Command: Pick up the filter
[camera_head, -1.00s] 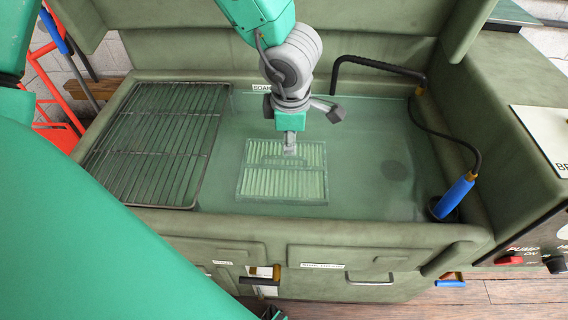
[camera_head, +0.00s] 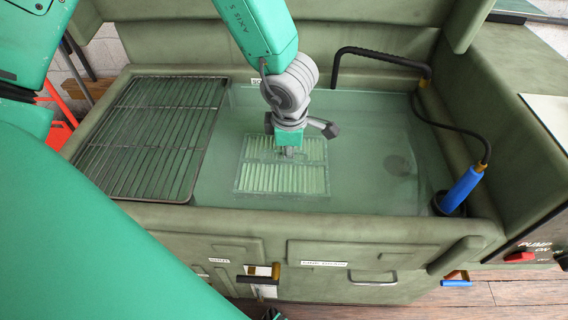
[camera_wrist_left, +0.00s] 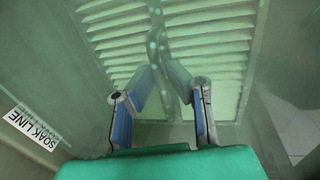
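The filter (camera_head: 283,179) is a pale green pleated panel in a frame, lying flat in the murky liquid of the green soak basin (camera_head: 350,229). In the left wrist view the filter (camera_wrist_left: 215,38) shows slats and a raised grey bar in the middle. My left gripper (camera_head: 287,153) points down over the far half of the filter and hides part of it. In the wrist view, the fingers of my left gripper (camera_wrist_left: 163,72) lean inward near the bar. I cannot tell whether they touch or grip it. My right gripper is not in view.
A wire rack (camera_head: 150,135) covers the basin's left side. A black bent pipe (camera_head: 375,57) runs along the back to a blue-handled tool (camera_head: 461,190) on the right. Open liquid lies right of the filter. A soak line label (camera_wrist_left: 33,127) is on the wall.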

